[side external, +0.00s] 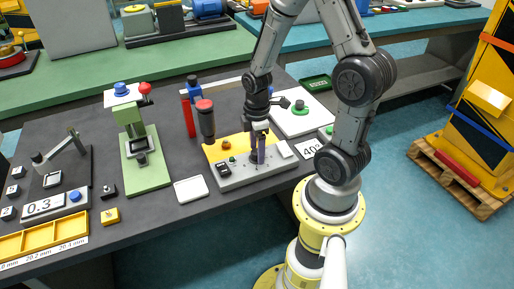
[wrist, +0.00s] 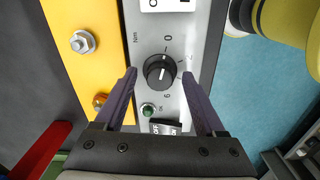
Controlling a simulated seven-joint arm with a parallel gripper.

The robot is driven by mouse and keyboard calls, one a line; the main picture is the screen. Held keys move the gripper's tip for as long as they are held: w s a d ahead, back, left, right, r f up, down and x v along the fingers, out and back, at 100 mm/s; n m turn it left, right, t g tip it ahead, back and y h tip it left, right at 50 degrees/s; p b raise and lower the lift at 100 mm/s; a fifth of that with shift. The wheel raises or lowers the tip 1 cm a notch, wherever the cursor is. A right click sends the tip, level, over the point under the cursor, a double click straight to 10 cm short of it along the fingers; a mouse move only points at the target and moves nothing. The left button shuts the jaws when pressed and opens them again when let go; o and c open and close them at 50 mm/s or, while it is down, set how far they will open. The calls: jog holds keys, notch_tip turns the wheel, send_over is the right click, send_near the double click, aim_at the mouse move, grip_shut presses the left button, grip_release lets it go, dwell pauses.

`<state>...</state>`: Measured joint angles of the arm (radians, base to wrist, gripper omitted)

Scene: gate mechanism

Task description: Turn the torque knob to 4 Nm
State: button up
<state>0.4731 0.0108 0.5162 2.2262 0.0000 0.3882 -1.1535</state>
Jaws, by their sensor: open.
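The torque knob (wrist: 159,70) is a round black dial with a white pointer line on a grey panel (wrist: 203,45), in the wrist view. Its pointer is at about the 0 mark. A 6 and "Nm" are readable around it; the 4 is not clearly legible. My gripper (wrist: 159,77) is open, with one purple finger on each side of the knob; I cannot tell whether they touch it. In the side view my gripper (side external: 258,151) points down over the grey panel (side external: 240,178), and the knob is not clearly visible there.
A green button (wrist: 148,110) and a black switch (wrist: 166,128) sit near the knob. A yellow plate (wrist: 87,75) with bolts adjoins the panel. A red-topped black tool (side external: 206,120) stands left of my gripper.

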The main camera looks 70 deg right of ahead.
grip_shut()
jog(key=shift+m, duration=0.3)
jog(key=m, duration=0.9)
jog(key=shift+m, duration=0.4)
jog(key=m, duration=0.4)
jog(key=shift+a+m, duration=0.1)
jog(key=shift+m, duration=0.2)
jog(key=m, duration=0.4)
jog(key=shift+m, duration=0.3)
